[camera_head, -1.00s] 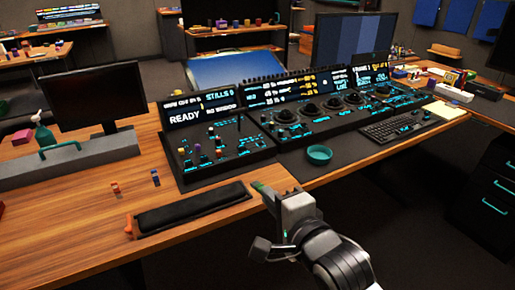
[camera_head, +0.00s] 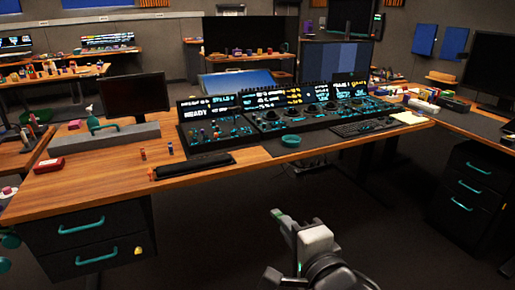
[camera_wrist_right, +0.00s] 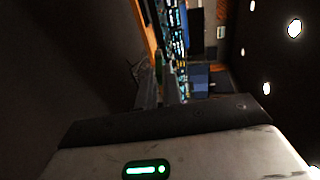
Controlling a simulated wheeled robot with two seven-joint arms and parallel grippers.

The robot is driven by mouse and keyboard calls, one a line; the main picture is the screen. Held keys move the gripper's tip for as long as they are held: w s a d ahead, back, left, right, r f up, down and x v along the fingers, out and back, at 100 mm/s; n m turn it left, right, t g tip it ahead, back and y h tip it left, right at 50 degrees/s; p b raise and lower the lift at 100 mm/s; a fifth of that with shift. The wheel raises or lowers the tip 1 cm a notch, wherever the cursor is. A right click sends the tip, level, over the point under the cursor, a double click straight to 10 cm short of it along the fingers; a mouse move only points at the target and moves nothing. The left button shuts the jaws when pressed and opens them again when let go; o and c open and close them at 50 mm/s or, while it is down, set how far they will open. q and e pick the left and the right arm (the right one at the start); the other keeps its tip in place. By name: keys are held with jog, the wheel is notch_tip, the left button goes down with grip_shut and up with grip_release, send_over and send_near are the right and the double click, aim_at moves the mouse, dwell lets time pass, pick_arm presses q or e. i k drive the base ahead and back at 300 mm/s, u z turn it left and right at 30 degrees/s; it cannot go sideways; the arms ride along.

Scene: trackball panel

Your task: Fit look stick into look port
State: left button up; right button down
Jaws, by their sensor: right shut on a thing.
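My right gripper (camera_head: 284,222) is in the lower middle of the head view, in front of the desk's front edge, over the dark floor. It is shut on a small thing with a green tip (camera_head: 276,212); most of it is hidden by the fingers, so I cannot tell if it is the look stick. The wrist view is dark and seen sideways, with the gripper (camera_wrist_right: 158,88) in its middle. The control panel (camera_head: 212,138) stands on the desk, well away from the gripper. Its look port is too small to make out. My left gripper is not in view.
Drawers (camera_head: 475,190) stand at right. The floor (camera_head: 390,225) between is clear.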

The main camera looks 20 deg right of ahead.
aim_at(248, 136)
jog(key=z, duration=0.85)
jog(key=i, duration=1.65)
jog(key=u, duration=0.95)
jog(key=i, duration=0.55)
jog(key=u, duration=0.5)
